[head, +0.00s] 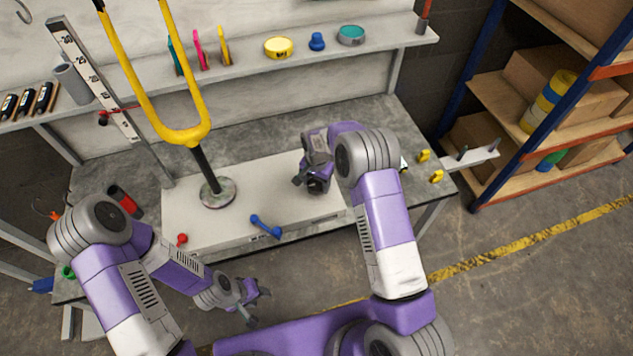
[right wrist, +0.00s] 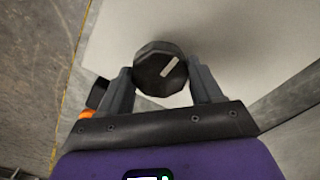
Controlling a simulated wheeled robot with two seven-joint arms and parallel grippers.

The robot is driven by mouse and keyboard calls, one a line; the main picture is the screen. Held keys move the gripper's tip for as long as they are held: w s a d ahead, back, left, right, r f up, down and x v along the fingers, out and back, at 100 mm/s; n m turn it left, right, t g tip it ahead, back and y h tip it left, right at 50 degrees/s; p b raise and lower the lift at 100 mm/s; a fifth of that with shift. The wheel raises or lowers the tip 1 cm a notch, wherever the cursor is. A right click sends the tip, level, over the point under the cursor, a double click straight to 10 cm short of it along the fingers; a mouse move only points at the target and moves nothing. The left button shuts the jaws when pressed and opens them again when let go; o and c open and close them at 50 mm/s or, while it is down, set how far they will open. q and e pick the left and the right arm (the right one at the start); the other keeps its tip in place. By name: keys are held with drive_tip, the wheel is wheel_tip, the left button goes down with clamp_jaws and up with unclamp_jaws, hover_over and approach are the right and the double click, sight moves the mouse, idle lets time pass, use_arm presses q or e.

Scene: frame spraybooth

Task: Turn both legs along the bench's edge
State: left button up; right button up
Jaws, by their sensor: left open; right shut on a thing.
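A yellow two-legged fork (head: 182,134) stands legs up on a dark post with a round grey base (head: 218,193) on the bench's pale panel. Its two legs rise apart, one left and one right, and run out of the top of the head view. My right gripper (head: 315,184) is over the panel, right of the fork. In the right wrist view its fingers are shut on a black faceted knob (right wrist: 160,68) with a white line slanting up to the right. My left gripper (head: 252,297) is open and empty in front of the bench, touching nothing.
A blue handle (head: 265,226) and a red knob (head: 182,240) are at the panel's front. A ruler post (head: 95,80) with a red pointer stands left of the fork. A shelf (head: 260,68) with jars runs behind. A rack (head: 540,95) stands right.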

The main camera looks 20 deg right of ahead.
sight(317, 185)
idle(0.3)
drive_tip(key=o, duration=1.1)
drive_tip(key=shift+c, duration=0.2)
wheel_tip(317, 185, up, 8)
drive_tip(key=shift+f+p, duration=0.25)
drive_tip(key=shift+p, duration=0.85)
drive_tip(key=shift+s+f, duration=0.1)
